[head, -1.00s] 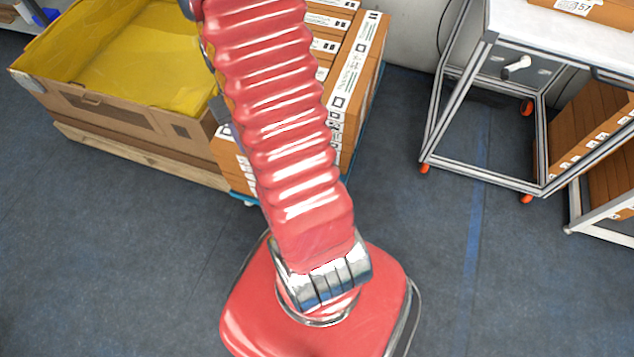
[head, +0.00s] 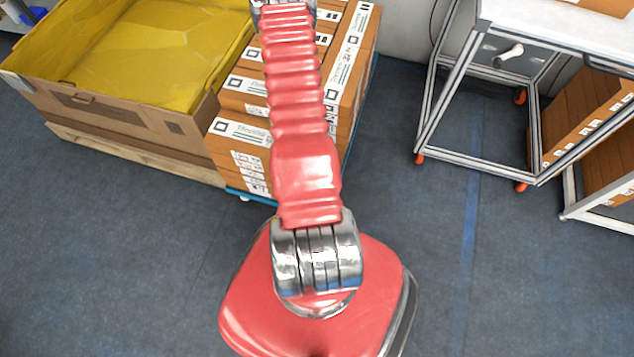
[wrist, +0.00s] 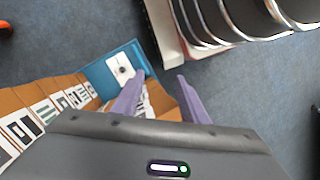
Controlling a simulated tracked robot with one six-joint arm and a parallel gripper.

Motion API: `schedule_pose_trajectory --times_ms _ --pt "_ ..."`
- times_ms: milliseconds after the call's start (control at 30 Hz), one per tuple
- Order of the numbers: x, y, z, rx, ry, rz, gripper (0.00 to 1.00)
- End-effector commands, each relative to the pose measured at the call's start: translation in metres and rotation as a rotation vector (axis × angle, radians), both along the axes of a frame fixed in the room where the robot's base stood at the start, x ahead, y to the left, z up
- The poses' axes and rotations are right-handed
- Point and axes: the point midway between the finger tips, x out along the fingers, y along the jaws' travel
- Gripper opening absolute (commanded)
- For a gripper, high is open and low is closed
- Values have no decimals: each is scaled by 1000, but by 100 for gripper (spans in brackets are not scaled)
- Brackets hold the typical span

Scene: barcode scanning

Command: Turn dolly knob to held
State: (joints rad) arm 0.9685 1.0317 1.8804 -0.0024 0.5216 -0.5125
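The blue dolly (head: 250,196) carries stacked brown boxes (head: 240,135) in the head view. In the wrist view a blue corner of the dolly (wrist: 136,52) shows beyond the boxes, with a white plate on it. A small dark knob (wrist: 123,69) sits on that plate; its setting is too small to read. My gripper (wrist: 157,88) has two purple fingers spread apart with nothing seen between them. They appear over the box end, just right of and below the plate in the picture. The head view does not show the fingers.
A large carton with a yellow liner (head: 110,118) stands on a pallet left of the dolly. A metal-framed table (head: 430,100) with a white handle-like part (head: 508,55) and orange casters stands right. Blue floor (head: 400,190) is clear between dolly and table.

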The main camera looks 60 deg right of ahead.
Motion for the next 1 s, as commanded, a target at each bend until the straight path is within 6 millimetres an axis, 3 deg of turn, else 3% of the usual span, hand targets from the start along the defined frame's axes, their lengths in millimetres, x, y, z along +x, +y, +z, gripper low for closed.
schedule_pose_trajectory --times_ms 300,600,767,1000 --pt "-38 -12 -100 21 -49 84 40" --pt "-51 -35 -175 -36 -136 259 40" --pt "-41 -64 -195 -112 -193 414 40" --pt "-28 -90 -196 -181 -232 585 40"
